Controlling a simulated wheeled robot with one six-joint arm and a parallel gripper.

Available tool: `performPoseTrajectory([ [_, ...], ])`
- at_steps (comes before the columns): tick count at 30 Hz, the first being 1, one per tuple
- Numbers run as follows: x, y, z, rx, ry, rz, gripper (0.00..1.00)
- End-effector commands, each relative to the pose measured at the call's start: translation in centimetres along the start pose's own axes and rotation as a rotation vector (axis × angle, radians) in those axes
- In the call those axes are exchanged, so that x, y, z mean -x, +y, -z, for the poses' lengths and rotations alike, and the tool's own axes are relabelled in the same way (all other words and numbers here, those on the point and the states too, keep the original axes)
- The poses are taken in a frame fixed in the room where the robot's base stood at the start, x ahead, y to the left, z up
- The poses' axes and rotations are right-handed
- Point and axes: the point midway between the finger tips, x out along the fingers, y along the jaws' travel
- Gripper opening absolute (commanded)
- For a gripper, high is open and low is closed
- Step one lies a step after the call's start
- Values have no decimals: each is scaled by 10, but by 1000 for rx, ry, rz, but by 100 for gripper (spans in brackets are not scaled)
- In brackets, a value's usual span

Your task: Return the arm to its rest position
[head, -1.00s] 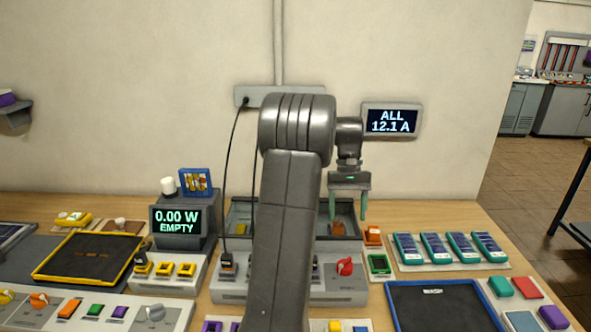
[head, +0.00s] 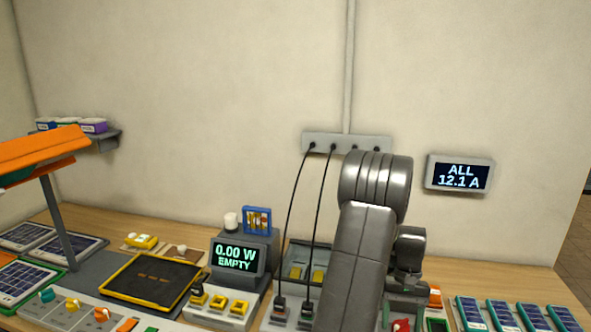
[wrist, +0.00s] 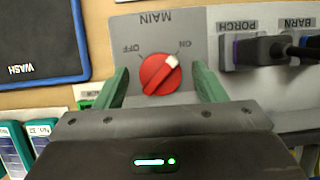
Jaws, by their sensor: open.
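My arm rises in front of the bench in the head view and bends down at its wrist. My gripper (head: 404,288) hangs low there over the grey switch panel, partly cut off from clear sight by my own arm. In the wrist view, the green fingers of my gripper (wrist: 162,88) are apart with nothing held. The red MAIN knob (wrist: 157,76) shows between them, its white mark toward ON. Whether the fingers reach down around the knob or stay above it, I cannot tell. The knob also shows at the bottom edge of the head view (head: 401,325).
Black plugs (wrist: 262,50) with cables sit right of the knob in the wrist view. A dark WASH mat (wrist: 40,40) lies left. The meter (head: 238,257) reads 0.00 W EMPTY; the wall display (head: 459,175) reads ALL 12.1 A. An orange lamp-like hood (head: 40,147) stands left.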

Motion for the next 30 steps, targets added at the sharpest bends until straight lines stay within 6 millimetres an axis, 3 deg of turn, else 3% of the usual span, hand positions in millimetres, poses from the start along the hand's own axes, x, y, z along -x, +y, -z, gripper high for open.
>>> performPoseTrajectory([
  [12, 0, 0, 0, 17, 1, -7, 64],
  [17, 10, 0, 2, -2, 4, 0, 64],
  [30, 92, 0, 2, 0, 6, -2, 64],
])
